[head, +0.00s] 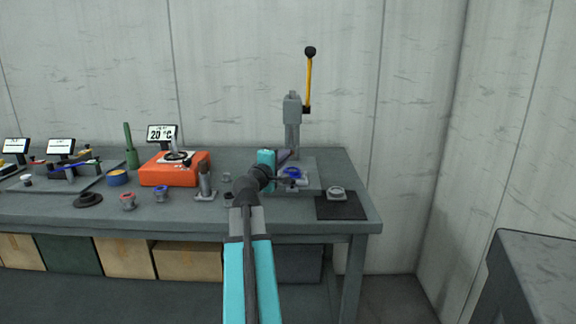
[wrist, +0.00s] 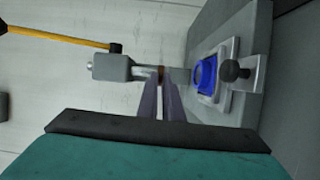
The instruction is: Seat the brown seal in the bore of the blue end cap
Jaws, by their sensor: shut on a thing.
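The blue end cap (head: 291,172) sits in a grey fixture on the plate below the press. In the wrist view the blue cap (wrist: 204,76) is right of my fingertips, apart from them, its open bore partly visible. My gripper (head: 287,154) reaches over the plate near the press column. In the wrist view my gripper (wrist: 162,82) is shut on a small brown piece, the seal (wrist: 160,71), at its fingertips. Only a little of the seal shows. It appears near the end of the press ram (wrist: 144,72); I cannot tell whether they touch.
The press (head: 292,108) with its yellow lever (head: 308,80) stands behind the cap. A dark knob (wrist: 233,70) is on the fixture beside the cap. A grey ring part lies on a black mat (head: 341,208) at right. An orange heater (head: 174,173) and several parts stand left.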

